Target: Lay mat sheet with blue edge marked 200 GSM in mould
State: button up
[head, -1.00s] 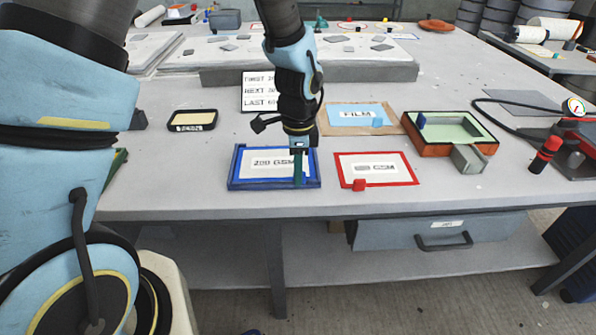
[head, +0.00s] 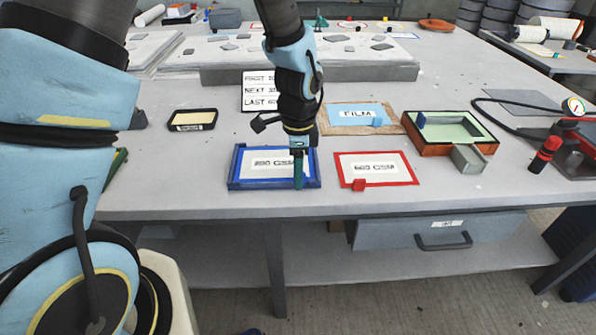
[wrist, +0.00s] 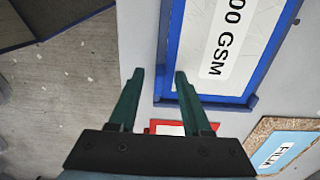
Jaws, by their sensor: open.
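The mat sheet with a blue edge (head: 240,174) lies flat near the table's front edge. Its label reads "00 GSM" in the wrist view (wrist: 222,40), with the first digit cut off. My gripper (head: 298,183) is over the sheet's right part in the head view. The mould (head: 430,148), with orange-brown walls and a pale green inside, stands to the right on the table. No sheet shows in it.
A red-edged sheet (head: 412,170) lies right of the blue one. A film sheet (head: 345,112) on a brown board lies behind it. A lettered card (head: 256,92) stands behind my gripper. A small black-rimmed tray (head: 193,118) is at left. A gauge with a hose (head: 574,106) is at far right.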

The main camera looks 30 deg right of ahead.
notch_tip(320, 180, up, 11)
jog(key=b, duration=0.1)
jog(key=shift+b, duration=0.3)
jog(key=shift+f, duration=0.1)
dwell(0.3)
jog(key=w+a+n, duration=0.4)
jog(key=a+n, duration=0.2)
jog(key=a, duration=0.3)
jog(key=w+a+n, duration=0.3)
jog(key=a+n, duration=0.3)
jog(key=a, duration=0.4)
jog(key=s+a+n+t, duration=0.1)
jog(key=a+n, duration=0.9)
jog(key=a, duration=0.3)
jog(key=shift+s+r+t, duration=0.25)
jog(key=shift+s+t, duration=0.05)
jog(key=shift+s, duration=0.1)
